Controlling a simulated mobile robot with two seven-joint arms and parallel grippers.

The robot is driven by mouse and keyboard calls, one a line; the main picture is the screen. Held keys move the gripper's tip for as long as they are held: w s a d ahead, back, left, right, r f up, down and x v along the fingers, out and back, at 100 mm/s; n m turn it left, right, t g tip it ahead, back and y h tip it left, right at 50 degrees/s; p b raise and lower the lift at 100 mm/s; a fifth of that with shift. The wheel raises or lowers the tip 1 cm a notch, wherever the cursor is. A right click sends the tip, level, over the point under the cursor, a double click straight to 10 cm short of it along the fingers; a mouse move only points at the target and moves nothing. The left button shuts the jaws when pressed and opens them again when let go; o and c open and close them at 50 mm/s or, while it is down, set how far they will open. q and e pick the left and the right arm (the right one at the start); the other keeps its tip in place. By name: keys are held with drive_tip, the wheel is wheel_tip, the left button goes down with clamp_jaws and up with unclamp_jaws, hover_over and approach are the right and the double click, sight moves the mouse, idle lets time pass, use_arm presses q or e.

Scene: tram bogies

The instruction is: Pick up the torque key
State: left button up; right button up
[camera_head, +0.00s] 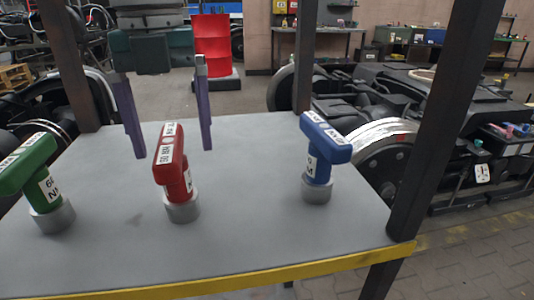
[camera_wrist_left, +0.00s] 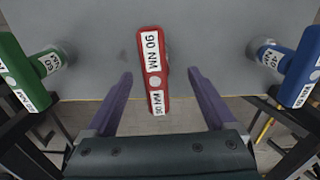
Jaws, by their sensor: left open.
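Three T-shaped torque keys stand upright in grey round sockets on a grey table top (camera_head: 270,240). The green key (camera_head: 27,163) is at the left, labelled 60. The red key (camera_head: 170,165) is in the middle, labelled 90 NM in the wrist view (camera_wrist_left: 152,65). The blue key (camera_head: 325,140) is at the right; its label looks like 40 NM in the wrist view (camera_wrist_left: 303,68). My left gripper (camera_head: 174,152) is open and empty, its purple fingers spread to either side of the red key's handle, apart from it. My right gripper is not in view.
Dark posts (camera_head: 438,120) rise at the table's corners. The table has a yellow front edge (camera_head: 270,280). Tram bogies (camera_head: 400,130) stand beyond it, with a red barrel (camera_head: 212,45) behind. The table between the red and blue keys is clear.

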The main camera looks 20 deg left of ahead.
use_arm(q)
drive_tip(key=f, duration=0.2)
drive_tip(key=shift+s+f, duration=0.2)
drive_tip(key=shift+f, duration=0.1)
drive_tip(key=f, duration=0.3)
drive_tip(key=f+b, duration=0.1)
drive_tip(key=f, duration=0.1)
drive_tip(key=shift+a+f, duration=0.25)
drive_tip(key=shift+f, duration=0.1)
drive_tip(key=shift+c, duration=0.3)
clamp_jaws()
drive_tip(key=shift+r, duration=0.1)
